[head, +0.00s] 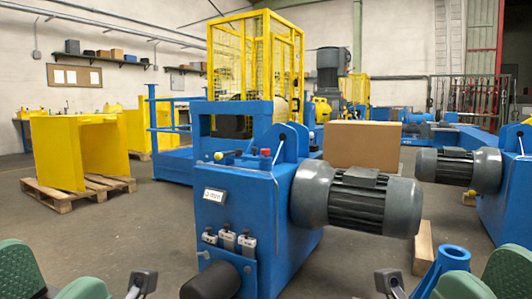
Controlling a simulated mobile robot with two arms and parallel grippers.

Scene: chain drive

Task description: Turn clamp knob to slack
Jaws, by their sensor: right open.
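A blue machine housing (255,205) stands in the middle of the head view. On its top are a small red knob (265,152), a black knob (254,151) beside it and a yellow knob (218,156) further left; I cannot tell which is the clamp knob. A small display marked in mm (214,196) is on its front. My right gripper (390,282) is at the bottom edge, right of the housing, open and largely cut off. My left gripper (143,283) is at the bottom edge, left of the housing, also largely cut off. Both are apart from the knobs.
A grey motor (358,200) juts right from the housing. Several small grey boxes (228,240) and a black cylinder (212,282) are on its front. A yellow cage (255,60) and a cardboard box (362,146) stand behind. Floor at left is clear, before a yellow frame on a pallet (95,190).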

